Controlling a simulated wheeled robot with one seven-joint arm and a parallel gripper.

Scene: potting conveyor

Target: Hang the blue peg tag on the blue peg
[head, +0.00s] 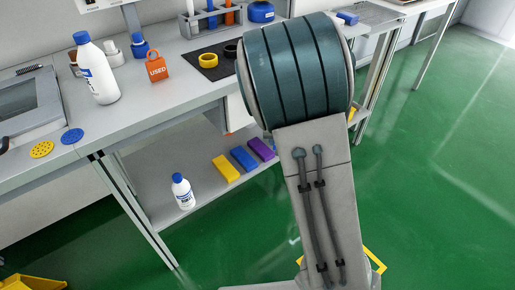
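I cannot clearly make out a blue peg tag or a blue peg. A flat blue disc (72,136) lies at the front left of the bench, beside a yellow disc with holes (41,149); I cannot tell whether either is a tag. A small flat blue item (348,18) lies on a surface at the upper right, too small to identify. My arm fills the middle of the head view and hides part of the bench. My gripper is not in view.
The bench (150,105) holds a white bottle (97,72), an orange USED tag (157,69), a tube rack (207,22) and a dark mat (214,66) with rings. The shelf below holds a bottle (182,192) and several coloured blocks (244,159). Green floor (440,150) is clear at right.

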